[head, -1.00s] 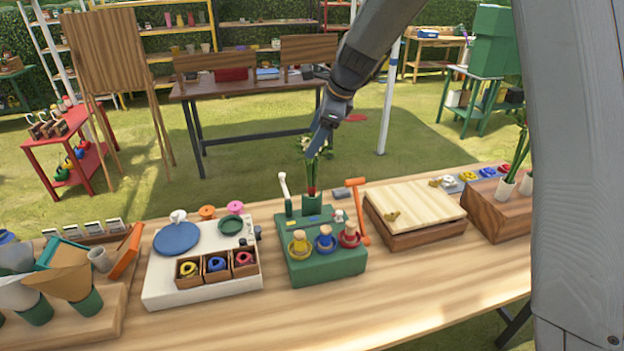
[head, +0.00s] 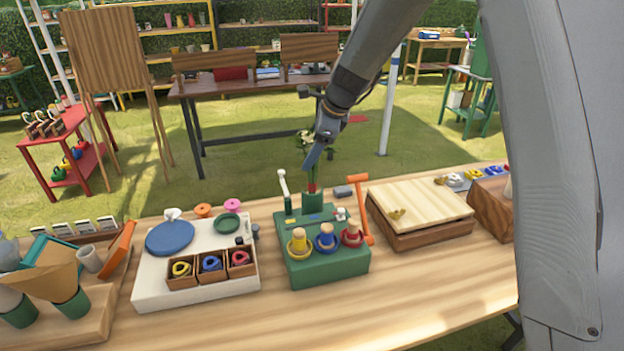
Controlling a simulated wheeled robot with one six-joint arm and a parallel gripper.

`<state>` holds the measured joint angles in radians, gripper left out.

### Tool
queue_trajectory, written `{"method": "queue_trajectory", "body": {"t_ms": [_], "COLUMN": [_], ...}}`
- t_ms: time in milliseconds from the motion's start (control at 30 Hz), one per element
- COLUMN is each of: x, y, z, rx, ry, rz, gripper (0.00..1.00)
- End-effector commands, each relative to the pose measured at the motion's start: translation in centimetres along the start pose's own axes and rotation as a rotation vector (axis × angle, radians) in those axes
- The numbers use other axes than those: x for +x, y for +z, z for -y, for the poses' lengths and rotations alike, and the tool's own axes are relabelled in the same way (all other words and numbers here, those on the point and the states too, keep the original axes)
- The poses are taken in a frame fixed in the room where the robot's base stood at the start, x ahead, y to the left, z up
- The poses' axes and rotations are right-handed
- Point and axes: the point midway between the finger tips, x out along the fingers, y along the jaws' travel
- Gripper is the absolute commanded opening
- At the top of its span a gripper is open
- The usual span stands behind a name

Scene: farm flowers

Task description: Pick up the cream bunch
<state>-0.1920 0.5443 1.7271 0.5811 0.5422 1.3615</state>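The cream bunch (head: 304,139) has pale flowers on green stems with a red band low down. It stands upright in a green holder (head: 312,202) at the back of the green block (head: 323,268) on the table. My gripper (head: 311,160) points down at the bunch, just below the flower heads and in front of the stems in this view. It hides part of the stems. I cannot tell whether the fingers touch them, or whether they are open or shut.
An orange hammer-shaped tool (head: 361,208) and a white-handled tool (head: 285,190) stand on either side of the holder. A white tray (head: 190,292) is left, a wooden box (head: 420,212) right. The table's front strip is clear.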

Motion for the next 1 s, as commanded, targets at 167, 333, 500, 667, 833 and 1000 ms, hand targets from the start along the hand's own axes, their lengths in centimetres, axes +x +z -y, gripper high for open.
{"method": "queue_trajectory", "body": {"t_ms": [167, 333, 500, 667, 833, 1000], "x": [1.9, 3.9, 4.6, 4.7, 4.6, 4.6], "y": [0.2, 0.1, 0.1, 0.1, 0.1, 0.1], "z": [0.2, 0.2, 0.3, 0.3, 0.3, 0.3], "rx": [-0.001, -0.001, 0.000, -0.001, -0.001, -0.001], "ry": [0.003, 0.002, 0.000, 0.000, 0.000, 0.000], "rz": [-0.001, -0.001, -0.001, -0.001, -0.001, -0.001], "gripper": [0.71, 0.71, 0.71, 0.71, 0.48, 0.19]}}
